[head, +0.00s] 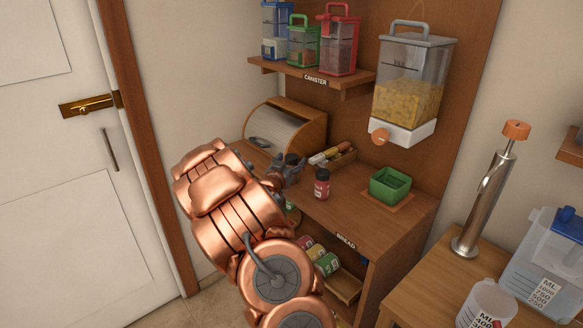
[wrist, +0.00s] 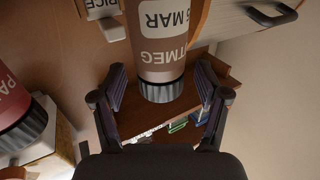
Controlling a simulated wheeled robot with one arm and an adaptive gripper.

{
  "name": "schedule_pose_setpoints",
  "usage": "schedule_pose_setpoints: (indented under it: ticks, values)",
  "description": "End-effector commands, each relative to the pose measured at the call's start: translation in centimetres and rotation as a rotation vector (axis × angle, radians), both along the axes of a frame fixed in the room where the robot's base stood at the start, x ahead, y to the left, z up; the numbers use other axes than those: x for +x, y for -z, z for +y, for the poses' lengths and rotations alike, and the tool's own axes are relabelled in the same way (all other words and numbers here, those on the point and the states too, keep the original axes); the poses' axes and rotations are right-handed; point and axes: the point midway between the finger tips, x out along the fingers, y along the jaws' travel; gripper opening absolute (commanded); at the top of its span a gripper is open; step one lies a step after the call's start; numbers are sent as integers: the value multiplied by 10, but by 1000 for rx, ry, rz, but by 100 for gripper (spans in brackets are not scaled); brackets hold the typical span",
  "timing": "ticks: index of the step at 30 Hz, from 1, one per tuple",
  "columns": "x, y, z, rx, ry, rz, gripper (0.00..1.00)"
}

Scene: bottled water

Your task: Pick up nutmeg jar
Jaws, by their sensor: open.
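My gripper (wrist: 160,84) is open, with one finger on each side of the jar's lid end. Gaps show between the fingers and the jar, and I see no grip on it. In the head view my gripper (head: 287,172) is over the wooden counter, and my arm and gripper mostly hide the jar.
A red jar with a black lid (head: 321,184) stands just right of my gripper; it also shows in the wrist view (wrist: 18,115).

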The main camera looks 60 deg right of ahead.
Motion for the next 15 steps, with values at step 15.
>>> schedule_pose_setpoints:
  ticks: [15]
  values:
    - [3, -1, -8, -1, -2, 0, 64]
